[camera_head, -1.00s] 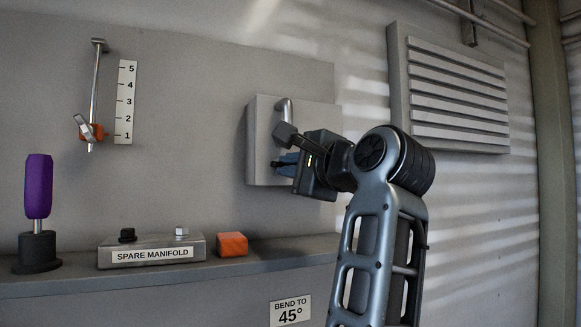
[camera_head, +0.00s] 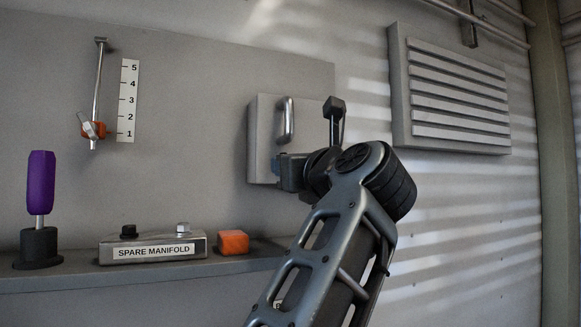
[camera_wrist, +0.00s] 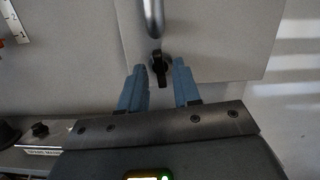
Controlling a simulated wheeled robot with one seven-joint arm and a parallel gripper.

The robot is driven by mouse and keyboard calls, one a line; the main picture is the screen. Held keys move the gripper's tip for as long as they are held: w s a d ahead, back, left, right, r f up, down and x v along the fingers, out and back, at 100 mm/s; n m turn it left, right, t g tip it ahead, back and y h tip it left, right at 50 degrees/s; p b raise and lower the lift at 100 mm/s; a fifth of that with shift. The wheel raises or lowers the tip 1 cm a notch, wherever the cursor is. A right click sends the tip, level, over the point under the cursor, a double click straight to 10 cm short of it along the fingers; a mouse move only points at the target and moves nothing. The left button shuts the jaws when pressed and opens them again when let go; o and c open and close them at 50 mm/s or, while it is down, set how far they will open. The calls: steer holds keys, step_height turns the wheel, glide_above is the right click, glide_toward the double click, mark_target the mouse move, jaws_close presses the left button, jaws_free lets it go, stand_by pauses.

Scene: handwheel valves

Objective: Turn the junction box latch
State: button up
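The grey junction box (camera_head: 262,130) is on the wall panel, with a bent metal handle (camera_head: 287,122) on its front. In the wrist view the handle (camera_wrist: 153,18) is at the top centre, above the small black latch (camera_wrist: 160,68). The latch points down in that view. My gripper (camera_wrist: 159,68) is open, with one blue finger on each side of the latch and a visible gap on both sides. I cannot tell how deep the latch sits between the fingers. In the head view my gripper (camera_head: 280,172) is at the box's lower front and hides the latch.
A shelf below carries a spare manifold (camera_head: 152,248), an orange block (camera_head: 233,242) and a purple-handled tool (camera_head: 41,185). A rod with a clamp (camera_head: 93,128) and a scale (camera_head: 127,100) are at the left. A louvred vent (camera_head: 455,95) is at the right.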

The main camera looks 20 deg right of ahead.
steer(key=shift+o, duration=0.2)
steer(key=shift+s, duration=3)
steer(key=shift+s, duration=0.1)
